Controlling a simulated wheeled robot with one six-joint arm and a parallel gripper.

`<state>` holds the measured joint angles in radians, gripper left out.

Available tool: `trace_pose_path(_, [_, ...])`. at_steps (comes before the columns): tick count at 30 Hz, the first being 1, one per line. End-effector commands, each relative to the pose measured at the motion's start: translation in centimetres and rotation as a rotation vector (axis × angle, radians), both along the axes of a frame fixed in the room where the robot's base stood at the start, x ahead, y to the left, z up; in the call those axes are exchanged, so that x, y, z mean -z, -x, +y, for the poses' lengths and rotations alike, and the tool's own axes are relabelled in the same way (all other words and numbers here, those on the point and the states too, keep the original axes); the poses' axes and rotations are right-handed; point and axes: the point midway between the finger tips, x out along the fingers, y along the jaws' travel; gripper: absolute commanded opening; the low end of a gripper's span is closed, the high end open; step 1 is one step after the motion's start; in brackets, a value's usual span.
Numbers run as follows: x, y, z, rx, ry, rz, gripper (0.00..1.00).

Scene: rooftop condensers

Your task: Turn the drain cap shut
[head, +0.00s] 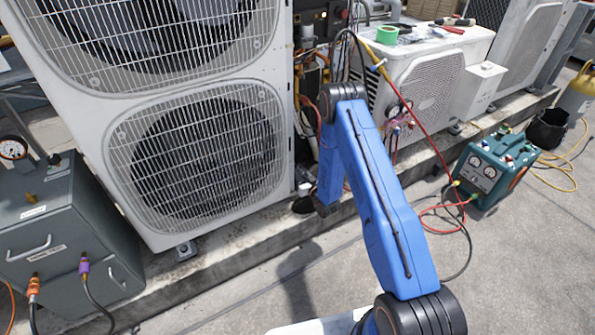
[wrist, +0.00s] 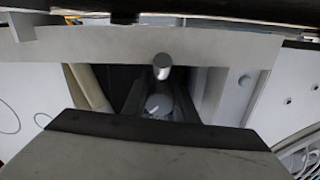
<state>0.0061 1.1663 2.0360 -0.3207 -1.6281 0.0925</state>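In the wrist view, a round grey part with a short white mark, which looks like the drain cap (wrist: 158,105), sits between the two dark fingers of my gripper (wrist: 160,98). The fingers stand apart, one on each side of it. Whether they touch it is too dark and small to tell. A short grey metal cylinder (wrist: 162,66) shows just beyond it. In the head view, my blue arm reaches down beside the large condenser's right edge. The fingertips and the cap cannot be made out there.
The tall white condenser (head: 200,150) stands left of my arm on a concrete kerb (head: 240,244). A smaller white unit (head: 425,85) is behind. A teal machine (head: 490,170) with hoses stands right, a grey box (head: 65,225) left. The front floor is clear.

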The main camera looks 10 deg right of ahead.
Motion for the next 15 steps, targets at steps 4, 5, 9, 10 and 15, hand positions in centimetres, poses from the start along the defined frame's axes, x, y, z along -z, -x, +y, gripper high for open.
trace_pose_path(4, [0.00, 0.01, 0.00, 0.000, 0.000, 0.000, 0.03])
trace_pose_path(5, [0.00, 0.01, 0.00, 0.000, 0.001, 0.000, 0.03])
trace_pose_path(9, [0.00, 0.02, -0.01, 0.000, 0.016, -0.005, 0.04])
trace_pose_path(10, [0.00, 0.02, -0.01, 0.000, 0.022, -0.007, 0.04])
trace_pose_path(15, [0.00, 0.01, -0.03, 0.000, 0.088, -0.029, 0.04])
